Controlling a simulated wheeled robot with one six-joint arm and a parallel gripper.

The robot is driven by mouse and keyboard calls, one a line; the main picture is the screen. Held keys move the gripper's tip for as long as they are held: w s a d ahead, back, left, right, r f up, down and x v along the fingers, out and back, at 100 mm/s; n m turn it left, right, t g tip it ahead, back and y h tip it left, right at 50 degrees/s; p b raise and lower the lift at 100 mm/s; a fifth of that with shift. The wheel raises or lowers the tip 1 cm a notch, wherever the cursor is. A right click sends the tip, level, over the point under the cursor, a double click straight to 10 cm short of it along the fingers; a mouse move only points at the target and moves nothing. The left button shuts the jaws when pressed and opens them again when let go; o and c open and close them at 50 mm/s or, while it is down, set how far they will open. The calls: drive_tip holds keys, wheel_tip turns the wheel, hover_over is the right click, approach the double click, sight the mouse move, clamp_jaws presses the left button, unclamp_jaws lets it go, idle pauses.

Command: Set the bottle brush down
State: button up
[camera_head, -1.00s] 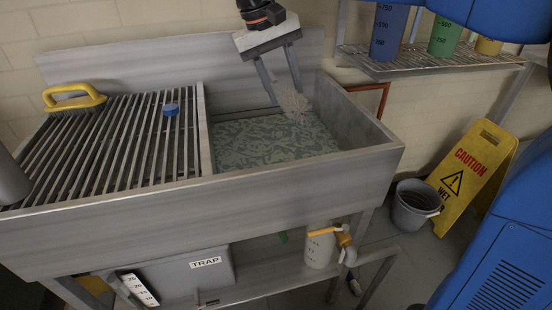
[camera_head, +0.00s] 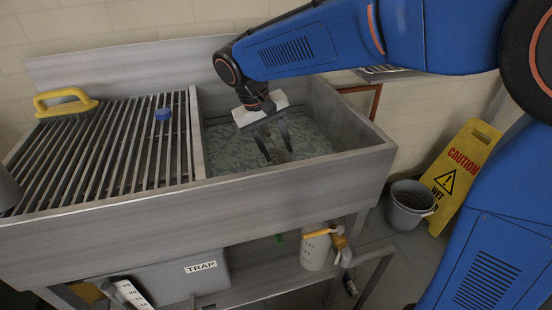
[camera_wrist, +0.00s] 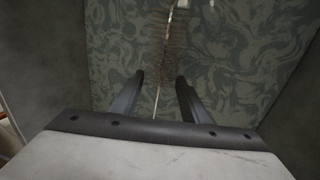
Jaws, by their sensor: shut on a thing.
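The bottle brush (camera_wrist: 174,46) shows in the wrist view as a thin pale wire stem with a fuzzy brownish bristle part beyond the fingertips. My gripper (camera_wrist: 160,82) holds it, the stem running between the two fingers. In the head view my gripper (camera_head: 279,155) points down inside the right-hand sink basin (camera_head: 345,118), with the bristles (camera_head: 282,157) just at the fingertips. The basin has a mottled grey-green floor or water surface. I cannot tell whether the brush touches it.
A slatted drain rack (camera_head: 110,150) lies left of the basin, with a yellow-handled scrub brush (camera_head: 66,103) and a blue cap (camera_head: 163,114) on it. The basin walls stand close around my gripper. A grey bucket (camera_head: 409,206) and yellow caution sign (camera_head: 462,170) stand at right.

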drive_tip(key=shift+f, duration=1.95)
drive_tip(key=shift+f, duration=0.15)
drive_tip(key=o, duration=1.1)
drive_tip(key=shift+c, duration=0.2)
drive_tip(key=v, duration=1.2)
